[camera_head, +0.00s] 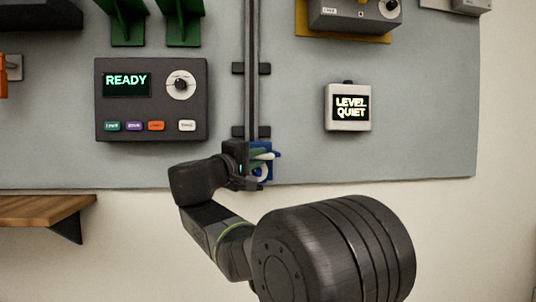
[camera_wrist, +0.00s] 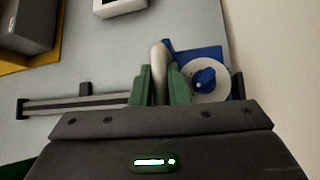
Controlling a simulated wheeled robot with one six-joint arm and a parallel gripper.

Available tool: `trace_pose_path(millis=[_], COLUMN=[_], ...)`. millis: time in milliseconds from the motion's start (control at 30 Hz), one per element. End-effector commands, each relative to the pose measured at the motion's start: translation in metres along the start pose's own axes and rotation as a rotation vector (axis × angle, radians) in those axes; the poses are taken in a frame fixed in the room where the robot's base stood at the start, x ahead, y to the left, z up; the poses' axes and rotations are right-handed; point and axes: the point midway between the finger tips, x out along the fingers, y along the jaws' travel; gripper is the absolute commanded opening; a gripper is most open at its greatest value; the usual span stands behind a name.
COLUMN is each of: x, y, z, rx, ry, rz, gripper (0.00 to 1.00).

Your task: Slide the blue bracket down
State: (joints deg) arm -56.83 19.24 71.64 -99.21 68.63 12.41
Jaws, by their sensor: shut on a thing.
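The blue bracket (camera_head: 274,150) sits near the lower end of a dark vertical rail (camera_head: 251,75) on the grey wall panel. In the wrist view the blue bracket (camera_wrist: 213,54) carries a pale disc with a blue knob (camera_wrist: 205,79) and a light upright handle (camera_wrist: 158,62). My gripper (camera_head: 262,160) is at the bracket, and its green fingers (camera_wrist: 160,84) are shut on the light handle. The rail (camera_wrist: 80,103) runs off to the left in the wrist view. My gripper hides part of the bracket in the head view.
A dark box reading READY (camera_head: 151,100) is left of the rail. A small white display reading LEVEL QUIET (camera_head: 348,107) is to the right. A wooden shelf (camera_head: 40,210) juts out at lower left. The panel between rail and display is clear.

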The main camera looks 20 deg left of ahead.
Motion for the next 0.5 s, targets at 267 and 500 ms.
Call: trace_pose_path(millis=[267, 500], x=[-0.0002, -0.0002], y=[-0.009, -0.0094], z=[-0.0003, -0.0004], rx=[-0.008, -0.008], ry=[-0.005, -0.005], rz=[-0.011, -0.011], gripper=[0.0, 0.23])
